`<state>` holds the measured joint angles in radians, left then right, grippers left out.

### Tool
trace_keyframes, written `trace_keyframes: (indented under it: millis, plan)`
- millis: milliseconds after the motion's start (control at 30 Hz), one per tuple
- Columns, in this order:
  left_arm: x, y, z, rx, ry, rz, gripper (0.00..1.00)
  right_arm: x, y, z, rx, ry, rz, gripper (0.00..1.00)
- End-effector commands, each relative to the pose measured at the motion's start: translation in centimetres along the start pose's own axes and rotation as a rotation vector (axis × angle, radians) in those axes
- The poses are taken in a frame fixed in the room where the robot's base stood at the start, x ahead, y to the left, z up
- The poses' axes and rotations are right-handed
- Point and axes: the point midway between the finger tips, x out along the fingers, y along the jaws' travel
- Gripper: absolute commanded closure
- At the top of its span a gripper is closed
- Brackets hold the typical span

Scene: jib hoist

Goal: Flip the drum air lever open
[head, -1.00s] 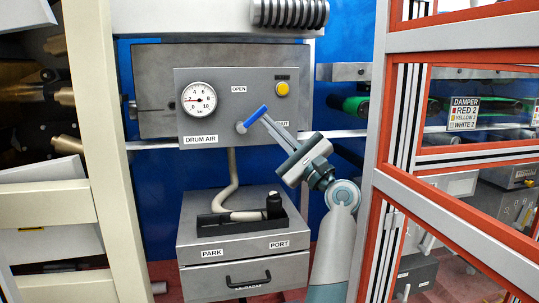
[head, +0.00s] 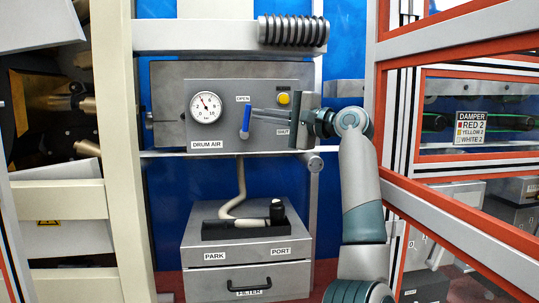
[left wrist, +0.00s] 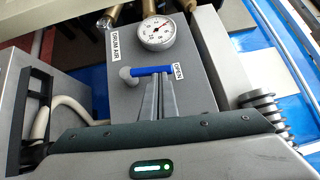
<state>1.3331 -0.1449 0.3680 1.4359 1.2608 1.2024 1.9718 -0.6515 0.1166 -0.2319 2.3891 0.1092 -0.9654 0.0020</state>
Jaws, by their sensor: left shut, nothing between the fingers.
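The drum air lever (head: 246,121) has a blue handle on a grey panel (head: 225,78). It stands nearly upright, its tip just below the OPEN label (head: 243,98). The SHUT label (head: 282,132) is lower right. In the left wrist view the lever (left wrist: 153,71) points from its pale pivot toward the OPEN label (left wrist: 179,72). My left gripper (head: 254,114) reaches in from the right, fingers shut and empty. Its fingertips are at the lever's right side; whether they touch is unclear. They also show in the left wrist view (left wrist: 158,80). My right gripper is not in view.
A pressure gauge (head: 205,106) and a yellow button (head: 283,98) are on the panel. Below stands a grey cabinet (head: 247,255) with a hose in a black tray. An orange-and-grey frame (head: 455,50) closes the right side; a cream post (head: 122,160) stands left.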

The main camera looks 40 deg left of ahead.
Motion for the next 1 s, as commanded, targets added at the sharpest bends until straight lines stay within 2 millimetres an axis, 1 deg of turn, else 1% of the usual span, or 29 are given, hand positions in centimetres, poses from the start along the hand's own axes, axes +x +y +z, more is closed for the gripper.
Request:
trace_keyframes:
  millis: [33, 400, 1000]
  plan:
    - [0.19, -0.01, 0.05, -0.015, 0.001, 0.019, 1.00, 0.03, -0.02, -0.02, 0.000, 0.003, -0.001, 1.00]
    - [0.65, -0.48, 0.56, -0.009, 0.000, 0.010, 1.00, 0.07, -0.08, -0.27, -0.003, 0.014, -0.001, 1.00]
    - [0.54, -0.45, 0.51, -0.008, -0.002, 0.008, 1.00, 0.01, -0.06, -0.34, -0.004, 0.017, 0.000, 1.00]
